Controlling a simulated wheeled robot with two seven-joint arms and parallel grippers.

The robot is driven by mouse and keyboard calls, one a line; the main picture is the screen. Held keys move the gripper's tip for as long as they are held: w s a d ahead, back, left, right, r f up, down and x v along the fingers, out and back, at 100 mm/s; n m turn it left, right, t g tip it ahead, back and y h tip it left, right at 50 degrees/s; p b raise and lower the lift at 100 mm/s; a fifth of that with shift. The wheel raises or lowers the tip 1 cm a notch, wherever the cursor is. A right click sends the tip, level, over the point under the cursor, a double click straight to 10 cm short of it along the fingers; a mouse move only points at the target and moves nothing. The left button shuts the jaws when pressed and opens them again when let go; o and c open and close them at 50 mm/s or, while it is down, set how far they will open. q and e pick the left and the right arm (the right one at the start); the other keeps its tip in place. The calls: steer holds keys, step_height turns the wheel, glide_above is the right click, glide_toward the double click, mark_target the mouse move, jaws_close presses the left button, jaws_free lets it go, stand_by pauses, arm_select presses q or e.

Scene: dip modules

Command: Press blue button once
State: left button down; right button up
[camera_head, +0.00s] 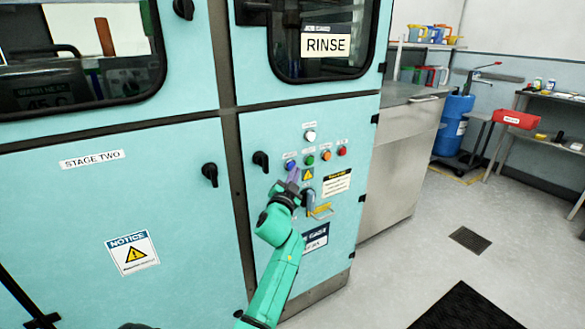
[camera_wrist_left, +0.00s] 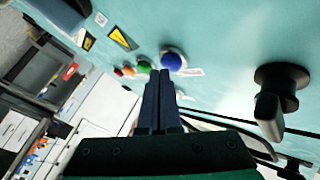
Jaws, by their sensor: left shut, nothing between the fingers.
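The blue button (camera_head: 291,164) is at the left end of a row of coloured buttons on the teal machine panel, under the RINSE window. It also shows in the left wrist view (camera_wrist_left: 172,61), with a white label beside it. My left gripper (camera_head: 294,175) is at the panel, just below the blue button. In the left wrist view its two dark fingers (camera_wrist_left: 160,74) are together and empty, with the tips close to the button's edge. I cannot tell whether they touch it. My right gripper is not in view.
Green (camera_head: 310,160), orange (camera_head: 326,155) and red (camera_head: 342,151) buttons sit right of the blue one, with a white button (camera_head: 309,136) above. A black knob (camera_head: 261,160) stands out to the left. A warning triangle (camera_head: 307,174) is below.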

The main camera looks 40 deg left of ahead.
arm_select(q)
steer(key=shift+w+a, duration=0.1)
steer(key=shift+a, duration=0.2)
steer(key=shift+d, duration=0.1)
stand_by(0.5)
steer(key=shift+s+d, duration=0.25)
steer(key=shift+d, duration=0.45)
steer(key=shift+s+d, duration=0.25)
steer(key=shift+d, duration=0.55)
steer(key=shift+s+d, duration=0.2)
steer(key=shift+d, duration=0.6)
steer(key=shift+s+d, duration=0.25)
steer(key=shift+d, duration=0.55)
